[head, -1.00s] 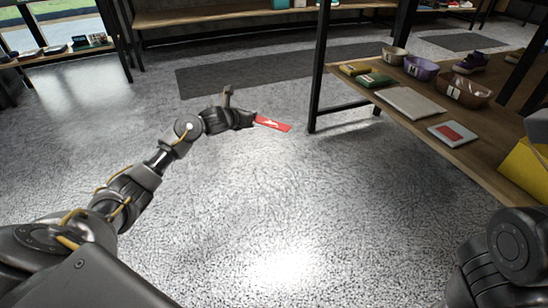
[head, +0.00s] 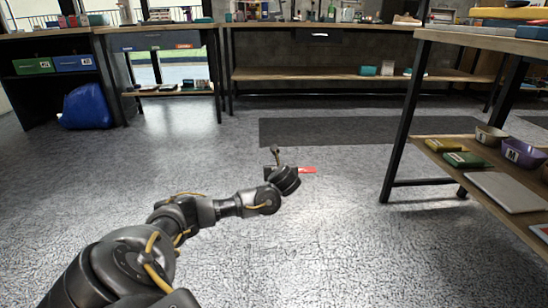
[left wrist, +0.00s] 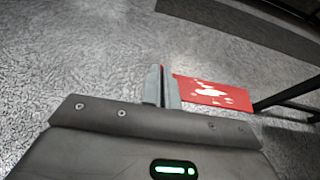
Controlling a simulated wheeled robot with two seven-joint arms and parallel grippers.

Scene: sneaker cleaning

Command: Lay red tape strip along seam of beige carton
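The red tape strip (head: 307,170) shows at the end of my left arm in the head view. It also shows in the left wrist view (left wrist: 212,93), flat and red with white marks, sticking out to the right of the fingers. My left gripper (left wrist: 161,86) is shut on the strip near its left end and holds it above the floor. The strip's gripped end is hidden between the fingers. I cannot make out a beige carton in these views. My right gripper is out of view.
A shelf rack (head: 472,150) at the right holds bowls (head: 522,153), small packets (head: 466,160) and a flat pale slab (head: 507,190). Long workbenches (head: 330,74) line the back, with a blue bag (head: 86,106) at the left.

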